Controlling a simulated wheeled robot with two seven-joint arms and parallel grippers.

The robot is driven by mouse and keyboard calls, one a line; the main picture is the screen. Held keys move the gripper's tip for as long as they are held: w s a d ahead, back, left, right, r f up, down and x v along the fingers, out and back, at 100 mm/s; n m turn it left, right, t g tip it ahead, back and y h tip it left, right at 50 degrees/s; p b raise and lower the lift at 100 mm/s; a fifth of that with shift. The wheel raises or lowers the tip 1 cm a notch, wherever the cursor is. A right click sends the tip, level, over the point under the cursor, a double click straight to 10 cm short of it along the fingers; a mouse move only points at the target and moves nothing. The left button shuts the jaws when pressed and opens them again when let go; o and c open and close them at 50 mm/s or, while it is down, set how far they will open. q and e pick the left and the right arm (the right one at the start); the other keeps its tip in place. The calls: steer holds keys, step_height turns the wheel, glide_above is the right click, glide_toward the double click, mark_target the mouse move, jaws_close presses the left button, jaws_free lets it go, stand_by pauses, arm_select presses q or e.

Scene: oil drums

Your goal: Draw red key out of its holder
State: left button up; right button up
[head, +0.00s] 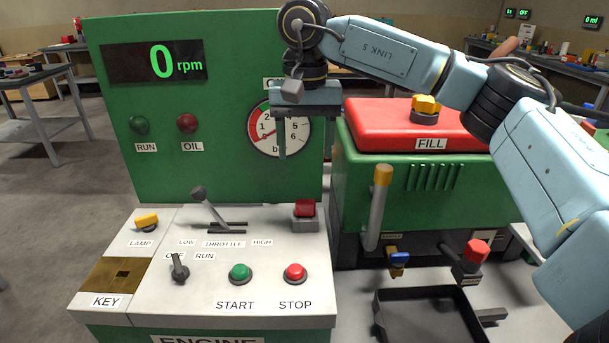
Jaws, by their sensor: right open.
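A small red block (305,208), which looks like the red key, sits upright in a grey holder (305,223) at the right edge of the engine's control panel. My right gripper (306,138) points down in front of the gauge, above the red block and apart from it. Its fingers are spread and nothing is between them. The lower part of the key is hidden in the holder. A brass plate with a square hole (123,274), labelled KEY, is at the panel's lower left. My left gripper is not in view.
The throttle lever (210,209) stands left of the holder. START (240,273) and STOP (294,273) buttons are in front. The upright green panel (225,165) rises behind. The red FILL lid (425,127) and a black tray (425,300) are to the right.

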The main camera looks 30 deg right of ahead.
mark_target(306, 200)
step_height(306, 200, down, 11)
steer(key=shift+f+b, duration=0.2)
steer(key=shift+b, duration=0.9)
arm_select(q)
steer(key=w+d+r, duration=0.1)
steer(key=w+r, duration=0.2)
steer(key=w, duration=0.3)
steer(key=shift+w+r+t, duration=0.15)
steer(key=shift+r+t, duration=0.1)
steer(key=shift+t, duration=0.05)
arm_select(e)
steer(key=shift+f, duration=0.75)
steer(key=c, duration=1.1)
steer(key=shift+o, duration=0.2)
